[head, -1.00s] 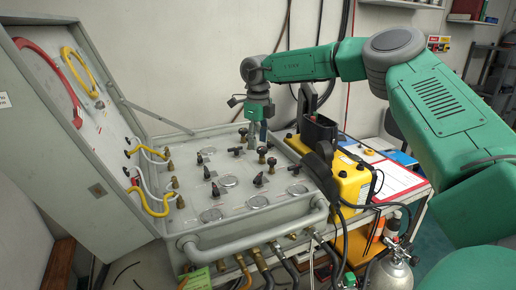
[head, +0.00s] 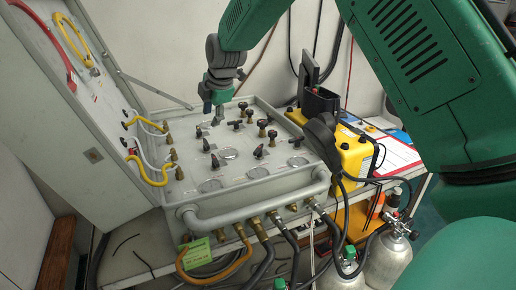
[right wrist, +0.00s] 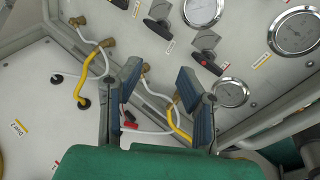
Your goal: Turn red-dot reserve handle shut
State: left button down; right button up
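My right gripper (head: 214,114) hangs fingers down over the back left part of the grey air panel (head: 255,205). In the right wrist view my right gripper (right wrist: 160,92) is open, with a clear gap and nothing between its fingers. A black lever handle (right wrist: 208,63) with a reddish mark lies just beyond the right finger, apart from it. A second dark handle (right wrist: 158,27) is farther up. In the head view several dark handles stand on the panel, including one (head: 215,161) at its left side; red dots are too small to make out. My left gripper is not in view.
The open lid (head: 75,120) stands at the left with yellow and white hoses (head: 155,180). Round gauges (right wrist: 205,10) sit among the handles. A yellow case (head: 355,160) stands right of the panel. Hoses hang at the front, near gas cylinders (head: 390,262).

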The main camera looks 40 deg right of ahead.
aim_at(260, 147)
jog(key=s+d+n+g+h, duration=0.45)
jog(key=s+d, duration=0.25)
jog(key=s, duration=0.2)
jog(key=shift+n+t+y, duration=0.25)
jog(key=shift+n+y, duration=0.1)
jog(key=shift+y, duration=0.1)
jog(key=x, duration=1.3)
jog(key=shift+w+d+r, duration=0.1)
jog(key=shift+w+d, duration=0.3)
grip_shut()
